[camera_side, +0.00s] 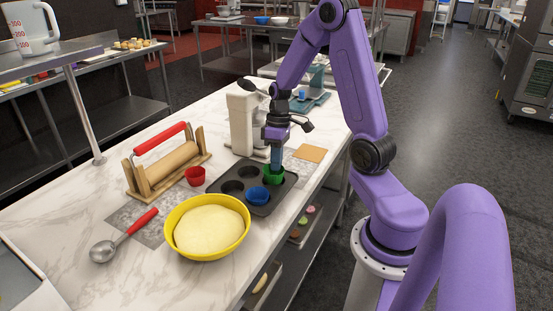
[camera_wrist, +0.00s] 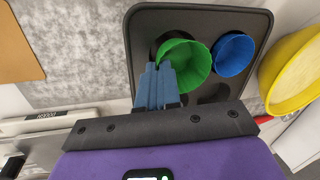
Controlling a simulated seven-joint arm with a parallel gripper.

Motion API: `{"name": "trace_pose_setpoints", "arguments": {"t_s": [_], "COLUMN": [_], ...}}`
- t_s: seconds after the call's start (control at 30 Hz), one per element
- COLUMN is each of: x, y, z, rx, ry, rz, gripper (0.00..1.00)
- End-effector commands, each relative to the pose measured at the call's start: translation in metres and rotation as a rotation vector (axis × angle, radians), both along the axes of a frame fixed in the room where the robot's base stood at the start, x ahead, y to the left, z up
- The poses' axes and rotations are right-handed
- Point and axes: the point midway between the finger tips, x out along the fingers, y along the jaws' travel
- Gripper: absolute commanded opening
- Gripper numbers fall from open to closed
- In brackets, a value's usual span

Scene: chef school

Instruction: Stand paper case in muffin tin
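The dark muffin tin (camera_side: 285,188) lies flat on the counter; its rim also shows in the wrist view (camera_wrist: 215,12). A blue paper case (camera_side: 258,197) sits in one cup; it also shows in the wrist view (camera_wrist: 233,55). A green paper case (camera_side: 273,179) is at the tin's far right cup. In the wrist view the green case (camera_wrist: 188,62) looks tilted and offset from the dark cup behind it. My gripper (camera_wrist: 160,70) points down with its blue fingers close together at the green case's rim, seemingly pinching it. A red paper case (camera_side: 195,176) stands on the counter left of the tin.
A yellow bowl of dough (camera_side: 241,240) stands close in front of the tin. A rolling pin in a wooden stand (camera_side: 165,168), a red-handled scoop (camera_side: 104,250) and a cream-coloured mixer (camera_side: 241,120) are nearby. A tan square (camera_side: 310,153) lies behind the tin.

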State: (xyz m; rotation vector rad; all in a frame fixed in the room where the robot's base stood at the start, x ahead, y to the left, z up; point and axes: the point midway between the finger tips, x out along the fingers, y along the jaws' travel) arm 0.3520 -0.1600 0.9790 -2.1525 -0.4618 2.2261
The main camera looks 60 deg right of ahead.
Motion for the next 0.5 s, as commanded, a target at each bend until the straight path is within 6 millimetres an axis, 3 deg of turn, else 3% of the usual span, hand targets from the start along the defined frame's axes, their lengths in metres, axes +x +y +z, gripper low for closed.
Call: {"name": "trace_pose_setpoints", "arguments": {"t_s": [0.13,0.2,0.23,0.5], "x": [0.0000,-0.0001,-0.0001,0.0001], "y": [0.0001,0.0002,0.0002,0.0002], "z": [-0.0016,-0.0016,-0.0015,-0.0012], "rx": [0.000,0.000,0.000,0.000], "ry": [0.000,0.000,0.000,0.000], "rz": [0.000,0.000,0.000,0.000], "gripper": [0.00,0.23,0.29,0.29]}}
